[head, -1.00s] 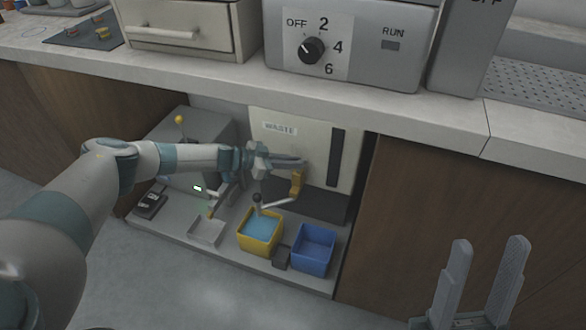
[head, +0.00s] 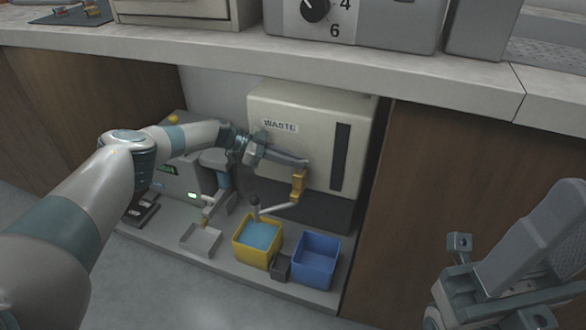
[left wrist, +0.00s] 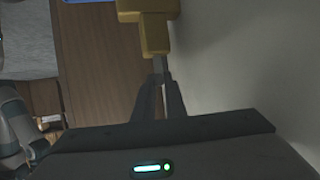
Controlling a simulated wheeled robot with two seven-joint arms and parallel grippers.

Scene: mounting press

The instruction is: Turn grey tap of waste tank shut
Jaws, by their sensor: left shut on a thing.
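The waste tank (head: 275,105) is a cream box marked WASTE under the counter. A brass-coloured tap body (head: 298,184) is at its front, and a pale spout pipe (head: 278,208) runs left from it. My left gripper (head: 303,163) is at the top of the tap. In the left wrist view, its fingers (left wrist: 159,85) close on the short grey tap handle (left wrist: 160,67), beside the brass body (left wrist: 152,30). The handle is mostly hidden in the head view. My right gripper (head: 535,240) is at the lower right, away from the tank; its finger gap is unclear.
A yellow bin (head: 246,255) with blue liquid stands below the spout end. A blue bin (head: 313,274) and a small dark block (head: 281,268) stand to its right. A shallow tray (head: 201,241) is to its left. The counter edge (head: 400,85) overhangs the tank.

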